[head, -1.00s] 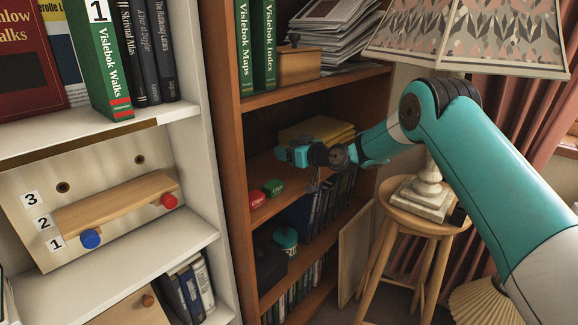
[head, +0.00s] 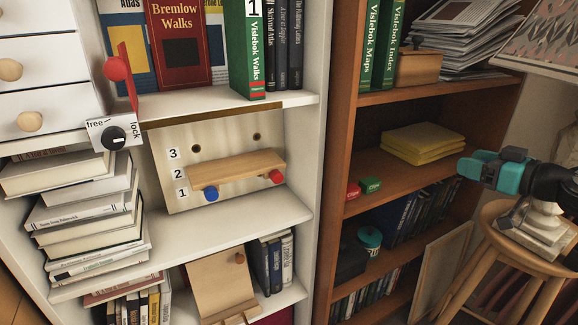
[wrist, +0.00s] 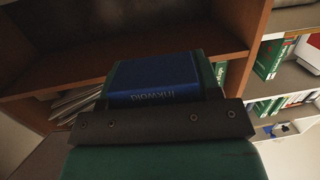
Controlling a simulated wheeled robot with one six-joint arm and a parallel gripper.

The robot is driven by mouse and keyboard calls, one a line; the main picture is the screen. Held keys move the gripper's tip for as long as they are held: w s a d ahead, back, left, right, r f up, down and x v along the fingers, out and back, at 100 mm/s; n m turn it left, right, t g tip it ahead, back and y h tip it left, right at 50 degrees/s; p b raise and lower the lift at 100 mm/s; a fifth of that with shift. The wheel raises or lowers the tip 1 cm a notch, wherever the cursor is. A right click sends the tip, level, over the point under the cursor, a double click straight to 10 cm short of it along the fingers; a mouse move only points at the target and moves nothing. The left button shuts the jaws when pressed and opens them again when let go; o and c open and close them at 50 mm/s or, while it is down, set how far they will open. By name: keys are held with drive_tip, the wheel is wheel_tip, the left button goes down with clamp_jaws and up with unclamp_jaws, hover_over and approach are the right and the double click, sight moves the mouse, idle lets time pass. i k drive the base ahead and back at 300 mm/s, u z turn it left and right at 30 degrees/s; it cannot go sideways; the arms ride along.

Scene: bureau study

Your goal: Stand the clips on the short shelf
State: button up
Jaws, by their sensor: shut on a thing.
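The short shelf (head: 238,168) is a small wooden ledge on a pale board numbered 1 to 3, inside the white bookcase. It rests by a blue peg (head: 211,193) and a red peg (head: 277,176), and its top is bare. My gripper (head: 480,166) is at the right of the head view, in front of the brown bookcase. In the wrist view it is shut on a blue thing (wrist: 155,78) lettered "Inkwold", upside down. I cannot tell from the lettering whether this is the clips. A small red box (head: 353,191) and green box (head: 371,185) stand on the brown shelf.
Yellow books (head: 422,144) lie on the brown shelf. A round stool (head: 490,225) stands at right. A stack of books (head: 85,215) and a red lever (head: 118,69) with a lock dial (head: 113,138) are at left. The white shelf below the board is largely clear.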

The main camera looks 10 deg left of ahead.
sight(236, 165)
drive_tip(key=k, duration=0.85)
drive_tip(key=u, duration=1.2)
drive_tip(key=i, duration=0.85)
drive_tip(key=z, duration=0.6)
